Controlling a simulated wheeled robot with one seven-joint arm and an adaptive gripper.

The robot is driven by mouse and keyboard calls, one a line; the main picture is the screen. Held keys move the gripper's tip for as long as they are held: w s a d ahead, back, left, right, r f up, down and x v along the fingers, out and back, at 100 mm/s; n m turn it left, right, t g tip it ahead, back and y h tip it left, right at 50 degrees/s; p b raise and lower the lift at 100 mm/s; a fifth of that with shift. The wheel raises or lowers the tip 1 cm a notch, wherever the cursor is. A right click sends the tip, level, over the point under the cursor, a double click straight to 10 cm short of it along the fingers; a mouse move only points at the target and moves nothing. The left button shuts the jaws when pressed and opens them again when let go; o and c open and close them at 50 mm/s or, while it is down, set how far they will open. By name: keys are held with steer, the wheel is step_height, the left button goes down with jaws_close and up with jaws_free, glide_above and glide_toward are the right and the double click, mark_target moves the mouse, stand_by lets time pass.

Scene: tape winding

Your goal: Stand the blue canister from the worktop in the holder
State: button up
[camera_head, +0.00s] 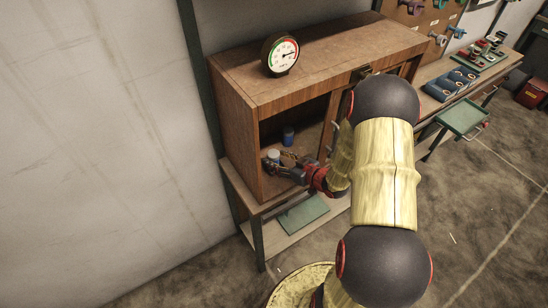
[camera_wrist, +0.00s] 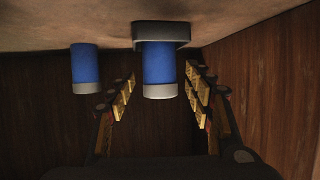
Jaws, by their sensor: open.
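In the wrist view, which is upside down, one blue canister (camera_wrist: 159,62) with a pale grey top stands upright in a grey holder (camera_wrist: 182,44). My gripper (camera_head: 280,159) is open, its fingers on either side of this canister with a gap on both sides. The head view also shows this canister (camera_head: 273,154) at my fingertips. A second blue canister (camera_wrist: 85,66) with a pale top stands upright beside the holder, outside my fingers. It also shows in the head view (camera_head: 288,136), deeper in the cabinet. The holder is hidden in the head view.
My gripper reaches into the open wooden cabinet (camera_head: 236,100), whose walls lie close around it. A dial gauge (camera_head: 280,54) stands on top of the cabinet. A green panel (camera_head: 303,214) lies on the shelf below. A bench with blue parts (camera_head: 449,84) is at the right.

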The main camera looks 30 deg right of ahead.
steer(key=p+v, duration=0.2)
steer(key=v, duration=0.7)
steer(key=w+d+r+g+h, duration=0.2)
steer(key=w+d+r+h, duration=0.15)
steer(key=r, duration=0.35)
step_height(320, 180, up, 11)
steer(key=a+m+g+h, duration=0.1)
steer(key=a+g+h, duration=0.1)
steer(key=h, duration=0.1)
steer(key=s+a+r+g+y, duration=0.1)
steer(key=s+a+r, duration=0.4)
steer(key=s+a, duration=0.5)
steer(key=s+a+r+m+g+y, duration=0.1)
steer(key=s+a+r, duration=0.3)
steer(key=s+a, duration=0.6)
steer(key=shift+s+a+r+m+g+y, duration=0.3)
steer(key=shift+s+r+g+y, duration=0.1)
steer(key=shift+g+y, duration=0.35)
steer(key=shift+d, duration=0.1)
